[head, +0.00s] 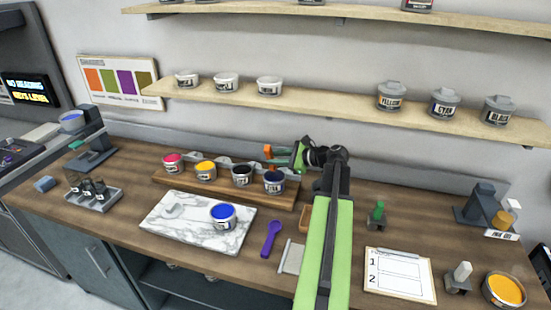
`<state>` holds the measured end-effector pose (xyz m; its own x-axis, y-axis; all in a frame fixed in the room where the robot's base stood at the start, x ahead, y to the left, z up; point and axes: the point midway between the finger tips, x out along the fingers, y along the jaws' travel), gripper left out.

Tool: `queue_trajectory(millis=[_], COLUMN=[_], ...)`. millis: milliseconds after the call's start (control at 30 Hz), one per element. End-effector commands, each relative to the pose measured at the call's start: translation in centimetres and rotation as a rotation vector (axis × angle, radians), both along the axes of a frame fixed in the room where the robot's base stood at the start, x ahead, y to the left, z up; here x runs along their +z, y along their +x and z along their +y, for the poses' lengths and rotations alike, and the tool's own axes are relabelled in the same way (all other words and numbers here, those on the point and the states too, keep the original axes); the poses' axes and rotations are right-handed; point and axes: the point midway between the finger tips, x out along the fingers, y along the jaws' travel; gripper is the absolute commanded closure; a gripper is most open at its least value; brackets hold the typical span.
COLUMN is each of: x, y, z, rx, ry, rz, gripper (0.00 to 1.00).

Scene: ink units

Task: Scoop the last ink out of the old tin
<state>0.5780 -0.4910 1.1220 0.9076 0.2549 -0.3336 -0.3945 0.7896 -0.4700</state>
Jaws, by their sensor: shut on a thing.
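My gripper (271,153), with orange fingertips, is above the back right end of the wooden rack (232,191). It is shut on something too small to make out. Open tins of pink (172,163), yellow (206,171), black (242,175) and dark blue-violet (274,183) ink stand in a row on the rack. An open tin of blue ink (223,216) stands on the marble slab (185,231), apart from my gripper. I cannot tell which tin is the old one or how much ink each holds. A purple spoon-shaped scoop (271,239) lies right of the slab.
My arm crosses the bench (130,172) at the middle right. A clipboard (399,275), a green-topped item (377,213) and a tin of orange ink (503,290) are at right. A glass-jar tray (94,197) is at left. Two shelves (310,101) hang above.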

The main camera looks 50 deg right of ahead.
Motion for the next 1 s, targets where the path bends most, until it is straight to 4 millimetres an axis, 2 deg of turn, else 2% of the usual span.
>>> queue_trajectory(millis=[33,433,567,1000], x=[-1.7,-7.7,-8.4,-8.2], y=[0.0,0.6,0.7,0.7], z=[0.0,-1.1,-1.2,-1.2], rx=[0.0,0.001,0.001,0.002], ry=[0.0,0.001,0.001,0.0], rz=[0.0,0.0,0.0,0.0], gripper=[1.0,1.0,1.0,1.0])
